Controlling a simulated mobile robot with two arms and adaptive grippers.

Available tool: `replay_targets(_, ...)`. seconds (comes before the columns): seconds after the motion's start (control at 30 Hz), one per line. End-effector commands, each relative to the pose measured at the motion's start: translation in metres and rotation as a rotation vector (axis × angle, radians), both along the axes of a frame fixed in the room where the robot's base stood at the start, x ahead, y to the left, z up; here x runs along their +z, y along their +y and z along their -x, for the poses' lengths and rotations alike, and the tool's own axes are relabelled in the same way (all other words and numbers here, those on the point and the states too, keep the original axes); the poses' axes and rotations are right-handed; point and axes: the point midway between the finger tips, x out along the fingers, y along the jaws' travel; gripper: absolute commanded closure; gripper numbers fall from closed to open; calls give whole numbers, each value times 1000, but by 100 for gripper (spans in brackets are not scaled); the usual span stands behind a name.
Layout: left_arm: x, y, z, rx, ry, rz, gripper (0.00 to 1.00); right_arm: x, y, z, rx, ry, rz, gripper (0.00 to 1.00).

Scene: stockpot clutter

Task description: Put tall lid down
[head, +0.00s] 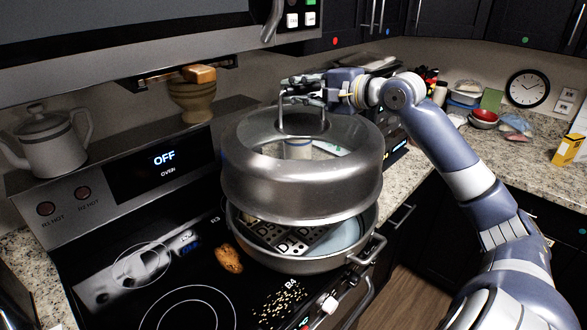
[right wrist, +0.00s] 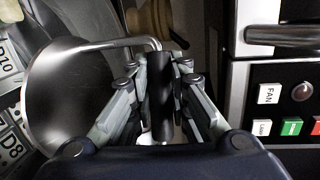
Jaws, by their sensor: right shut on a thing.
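The lid hangs above the stockpot (head: 300,264), with a gap at the front showing labelled plates and a pale blue thing inside. The back of the pot is hidden by the lid. In the right wrist view, the gripper (right wrist: 163,95) is shut at the bent handle (right wrist: 110,44), and the lid's curved metal (right wrist: 55,95) shows at left. My left gripper is not in view.
The microwave (head: 130,38) overhangs the stove at the back. A brown lump (head: 229,258) and scattered seeds (head: 282,302) lie beside the pot. A white teapot (head: 55,148) and a vase (head: 192,98) stand behind. Clear counter (head: 510,155) lies to the right.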

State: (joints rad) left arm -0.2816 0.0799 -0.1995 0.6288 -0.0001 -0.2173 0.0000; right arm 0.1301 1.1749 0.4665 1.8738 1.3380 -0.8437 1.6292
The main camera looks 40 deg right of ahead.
Motion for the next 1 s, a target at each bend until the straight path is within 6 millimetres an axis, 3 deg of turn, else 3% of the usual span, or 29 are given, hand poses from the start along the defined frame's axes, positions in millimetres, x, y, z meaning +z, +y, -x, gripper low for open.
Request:
replay_targets(0.2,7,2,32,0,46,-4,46,-35,0,1,-2,0,-4,100)
replay_targets(0.33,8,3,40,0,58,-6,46,-47,0,0,-2,-4,-1,100)
replay_targets(0.47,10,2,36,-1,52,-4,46,-56,0,0,-1,-4,0,100)
replay_targets(0.7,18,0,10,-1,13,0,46,-85,0,1,-1,-3,-1,100)
replay_targets(0.9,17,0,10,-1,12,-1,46,-88,0,1,-2,-5,1,100)
replay_targets(0.93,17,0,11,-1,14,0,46,-91,0,1,-1,2,0,81)
replay_targets(1.0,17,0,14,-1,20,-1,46,-91,0,1,-1,2,0,65)
